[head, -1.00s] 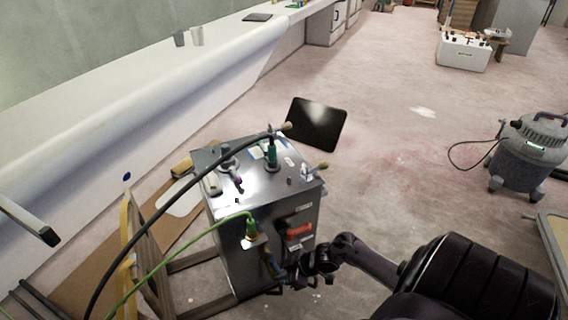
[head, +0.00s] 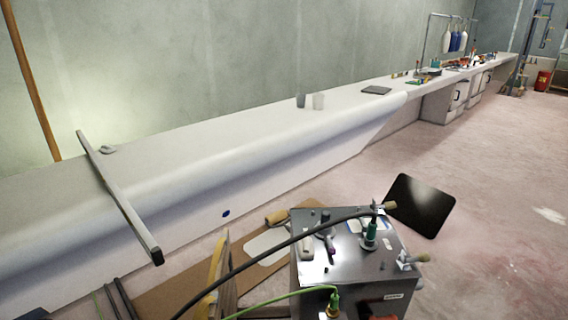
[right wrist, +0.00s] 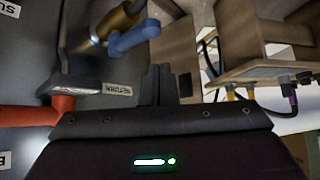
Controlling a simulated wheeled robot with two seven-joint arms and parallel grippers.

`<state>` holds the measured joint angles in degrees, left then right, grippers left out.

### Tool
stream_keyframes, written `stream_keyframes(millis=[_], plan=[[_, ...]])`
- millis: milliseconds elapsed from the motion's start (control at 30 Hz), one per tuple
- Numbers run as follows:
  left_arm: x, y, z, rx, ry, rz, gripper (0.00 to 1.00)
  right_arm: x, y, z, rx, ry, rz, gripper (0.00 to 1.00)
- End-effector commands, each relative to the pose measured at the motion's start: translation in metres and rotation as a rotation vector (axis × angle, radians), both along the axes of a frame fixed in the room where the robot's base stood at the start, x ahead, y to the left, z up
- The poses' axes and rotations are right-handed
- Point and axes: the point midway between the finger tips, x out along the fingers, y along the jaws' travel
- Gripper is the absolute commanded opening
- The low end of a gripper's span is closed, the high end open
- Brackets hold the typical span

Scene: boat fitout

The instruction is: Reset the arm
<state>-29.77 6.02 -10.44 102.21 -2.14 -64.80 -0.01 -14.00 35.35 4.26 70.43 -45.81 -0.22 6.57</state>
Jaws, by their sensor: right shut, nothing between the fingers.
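My right gripper (right wrist: 160,85) shows in the right wrist view. Its dark fingers are together with nothing between them, close to the front of a grey metal unit (right wrist: 100,120). A red handle (right wrist: 38,116), a RETURN label (right wrist: 117,89) and a blue lever (right wrist: 135,38) on a brass fitting lie left of and above the fingers. I cannot tell whether the fingers touch any of these. In the head view the unit (head: 340,268) stands at the bottom, its lower part cut off. Neither gripper shows in the head view, and my left gripper is not seen.
A black hose (head: 270,255) and a green hose (head: 275,299) run to the unit. A dark panel (head: 420,205) stands beside it. A long white bench (head: 240,140) runs along the wall, with a bar (head: 120,195) across its left end. Open floor (head: 480,170) lies right.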

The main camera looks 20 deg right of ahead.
Motion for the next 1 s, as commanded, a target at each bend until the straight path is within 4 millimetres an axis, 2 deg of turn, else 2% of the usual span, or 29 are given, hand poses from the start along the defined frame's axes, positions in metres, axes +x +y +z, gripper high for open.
stream_keyframes(millis=[67,167,300,433,667,1000], plan=[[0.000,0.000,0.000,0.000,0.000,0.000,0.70,0.000,0.001,-0.001,-0.001,0.002,0.000,0.00],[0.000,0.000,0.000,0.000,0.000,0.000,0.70,-0.004,0.014,-0.009,-0.024,0.019,-0.005,0.00],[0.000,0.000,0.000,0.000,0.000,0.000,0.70,-0.021,0.061,-0.034,-0.119,0.096,-0.047,0.00],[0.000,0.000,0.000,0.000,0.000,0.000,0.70,-0.042,0.104,-0.044,-0.206,0.196,-0.127,0.00],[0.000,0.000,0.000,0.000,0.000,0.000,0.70,-0.075,0.152,-0.036,-0.263,0.352,-0.245,0.00],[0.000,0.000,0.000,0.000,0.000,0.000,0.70,-0.122,0.206,-0.008,-0.250,0.579,-0.381,0.00]])
